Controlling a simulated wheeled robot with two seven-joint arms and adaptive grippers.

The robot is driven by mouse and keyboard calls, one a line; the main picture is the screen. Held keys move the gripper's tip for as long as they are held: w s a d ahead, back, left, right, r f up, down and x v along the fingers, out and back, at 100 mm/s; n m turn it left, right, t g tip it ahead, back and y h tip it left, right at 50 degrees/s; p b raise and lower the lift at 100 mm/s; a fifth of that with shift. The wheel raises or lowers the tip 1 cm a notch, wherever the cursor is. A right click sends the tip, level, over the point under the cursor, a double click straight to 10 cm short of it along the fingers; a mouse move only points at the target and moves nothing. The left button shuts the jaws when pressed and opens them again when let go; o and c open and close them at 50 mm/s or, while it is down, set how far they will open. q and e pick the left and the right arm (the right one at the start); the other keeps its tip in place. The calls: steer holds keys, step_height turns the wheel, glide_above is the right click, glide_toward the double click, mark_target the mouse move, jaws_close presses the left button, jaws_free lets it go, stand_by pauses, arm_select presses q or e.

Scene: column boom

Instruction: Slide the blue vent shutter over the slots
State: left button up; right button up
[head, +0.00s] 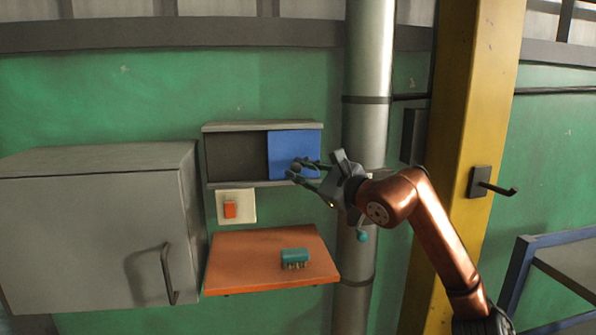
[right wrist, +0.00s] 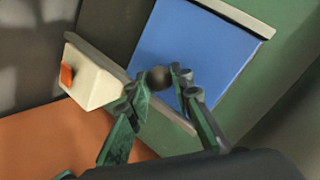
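The blue vent shutter (head: 283,146) fills the right half of a grey-railed frame on the green wall. The left half is a dark panel (head: 235,156); I cannot make out separate slots in it. The shutter also shows in the right wrist view (right wrist: 200,50), with a dark round knob (right wrist: 158,77) near its lower edge. My right gripper (head: 305,170) is in front of the shutter's lower part. In the right wrist view its fingertips are apart, one on each side of the knob, with a gap visible to the right finger. My left gripper is not in view.
A grey cabinet (head: 95,235) with a handle stands at the left. A white plate with an orange switch (head: 230,210) sits below the frame. An orange shelf (head: 240,275) holds a teal block (head: 294,257). A vertical pipe (head: 367,70) and yellow column (head: 480,80) stand at the right.

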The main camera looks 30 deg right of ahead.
steer(key=shift+o, duration=0.8)
steer(key=shift+d, duration=0.15)
steer(key=o, duration=0.3)
steer(key=shift+d, duration=0.2)
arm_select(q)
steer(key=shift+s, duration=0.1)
arm_select(e)
steer(key=s+d, duration=0.1)
steer(key=s, duration=1.1)
